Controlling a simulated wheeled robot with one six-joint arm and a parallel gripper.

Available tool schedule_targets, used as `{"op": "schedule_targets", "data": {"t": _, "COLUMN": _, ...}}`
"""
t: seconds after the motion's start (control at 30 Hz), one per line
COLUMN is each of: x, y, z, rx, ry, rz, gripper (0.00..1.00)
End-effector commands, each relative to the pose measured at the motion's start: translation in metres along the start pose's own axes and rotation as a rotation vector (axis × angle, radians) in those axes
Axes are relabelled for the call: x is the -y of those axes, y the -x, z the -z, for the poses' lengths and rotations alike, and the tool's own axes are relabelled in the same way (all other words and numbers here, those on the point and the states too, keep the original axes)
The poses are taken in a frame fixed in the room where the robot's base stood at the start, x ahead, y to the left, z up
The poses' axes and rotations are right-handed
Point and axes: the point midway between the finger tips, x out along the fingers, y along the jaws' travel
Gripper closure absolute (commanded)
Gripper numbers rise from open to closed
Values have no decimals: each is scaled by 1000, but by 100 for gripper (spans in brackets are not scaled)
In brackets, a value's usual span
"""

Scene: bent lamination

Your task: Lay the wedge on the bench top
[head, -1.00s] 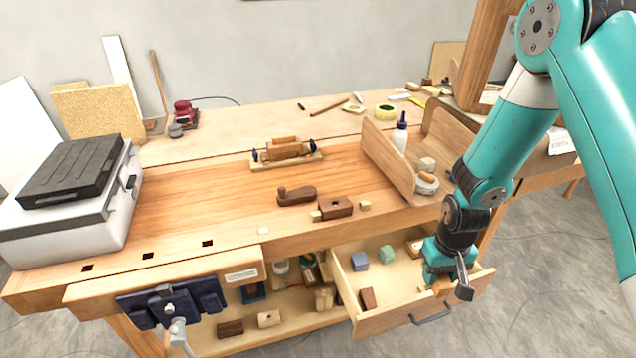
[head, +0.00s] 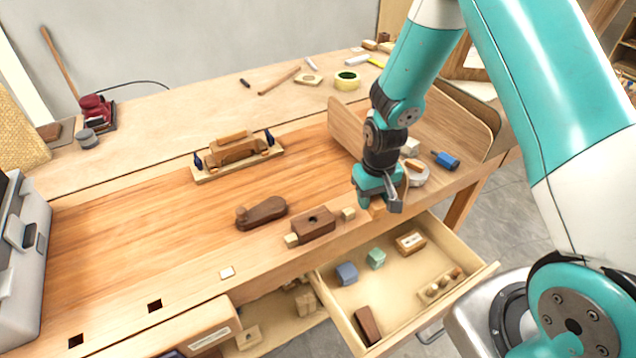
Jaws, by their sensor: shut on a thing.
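My gripper (head: 380,207) points down near the front right edge of the bench top (head: 130,225). It is shut on a small light-wood piece, the wedge (head: 377,209), of which only a little shows below the jaws. The wedge is right of a dark wooden block with a hole (head: 314,224) and a small light block (head: 348,214). I cannot tell whether it touches the bench top or hangs just above it.
An open drawer (head: 400,330) below holds a blue block (head: 346,273), a green block (head: 376,258) and other wooden pieces. A wooden side panel (head: 347,128) stands behind my gripper. A dark plane-like piece (head: 262,213) lies left. The bench's left middle is clear.

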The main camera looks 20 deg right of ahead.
Motion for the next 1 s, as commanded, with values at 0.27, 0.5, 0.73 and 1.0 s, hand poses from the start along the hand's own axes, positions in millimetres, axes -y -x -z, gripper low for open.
{"op": "schedule_targets", "data": {"t": 0.27, "x": 45, "y": 42, "z": 114, "rx": -22, "ry": 94, "rz": 1, "gripper": 85}}
{"op": "schedule_targets", "data": {"t": 0.5, "x": 79, "y": 117, "z": 141, "rx": -12, "ry": 153, "rz": 1, "gripper": 85}}
{"op": "schedule_targets", "data": {"t": 0.73, "x": 86, "y": 112, "z": 140, "rx": 4, "ry": 165, "rz": 0, "gripper": 85}}
{"op": "schedule_targets", "data": {"t": 1.0, "x": 86, "y": 36, "z": 140, "rx": 6, "ry": 166, "rz": 0, "gripper": 85}}
